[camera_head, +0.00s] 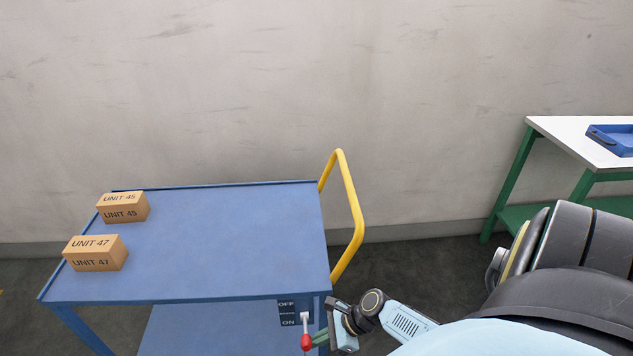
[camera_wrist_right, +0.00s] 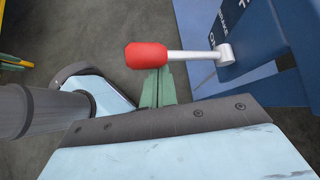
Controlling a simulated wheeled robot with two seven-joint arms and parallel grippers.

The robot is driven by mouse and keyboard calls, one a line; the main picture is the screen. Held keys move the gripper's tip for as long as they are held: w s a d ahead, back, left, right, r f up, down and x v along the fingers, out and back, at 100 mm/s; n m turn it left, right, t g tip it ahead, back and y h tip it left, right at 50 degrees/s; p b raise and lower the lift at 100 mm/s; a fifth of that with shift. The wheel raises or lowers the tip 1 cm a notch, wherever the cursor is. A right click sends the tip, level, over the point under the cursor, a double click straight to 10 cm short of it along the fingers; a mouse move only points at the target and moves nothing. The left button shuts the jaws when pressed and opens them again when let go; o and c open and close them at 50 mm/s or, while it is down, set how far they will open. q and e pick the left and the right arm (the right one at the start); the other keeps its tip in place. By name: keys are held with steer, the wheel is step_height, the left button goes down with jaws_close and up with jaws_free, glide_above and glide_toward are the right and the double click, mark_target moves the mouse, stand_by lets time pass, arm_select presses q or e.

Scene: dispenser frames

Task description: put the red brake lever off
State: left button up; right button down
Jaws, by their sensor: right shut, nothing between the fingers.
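The red brake lever (camera_head: 306,342) is at the front right corner of the blue cart, beside a dark plate (camera_head: 287,312) marked OFF above and ON below. In the head view its red knob hangs below the ON mark. In the right wrist view the red knob (camera_wrist_right: 146,56) and pale rod stick out from the cart. My right gripper (camera_head: 319,338) is right beside the knob. In the wrist view its green fingers (camera_wrist_right: 158,84) are together and empty, with their tips partly behind the knob; I cannot tell whether they touch it. My left gripper is not in view.
The blue cart (camera_head: 215,240) carries two boxes, UNIT 45 (camera_head: 123,207) and UNIT 47 (camera_head: 96,253), at its left end. A yellow handle (camera_head: 352,205) rises at its right end. A white-topped green table (camera_head: 570,135) with a blue tray (camera_head: 607,139) stands at the right.

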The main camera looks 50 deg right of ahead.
steer(key=shift+f, duration=0.1)
step_height(320, 180, down, 4)
steer(key=d+b, duration=0.1)
steer(key=b, duration=0.3)
steer(key=p+v, duration=0.3)
steer(key=v, duration=0.8)
steer(key=shift+s+a, duration=0.2)
steer(key=shift+s, duration=0.2)
steer(key=shift+f, duration=0.1)
steer(key=s+a+f+n+g+h+b, duration=0.1)
steer(key=s+a+f+n+g+h, duration=0.2)
steer(key=s+f+n, duration=0.55)
steer(key=s+a+f+n+g+h+b, duration=0.15)
steer(key=s+f+n, duration=0.35)
steer(key=f, duration=0.7)
steer(key=s+a+f+n+h+b, duration=0.1)
steer(key=s+a+f+n, duration=0.5)
steer(key=n, duration=0.9)
steer(key=s+a+h, duration=0.1)
steer(key=s+a, duration=0.2)
steer(key=s, duration=0.1)
steer(key=shift+f+g+b, duration=0.25)
steer(key=shift+g+b, duration=0.1)
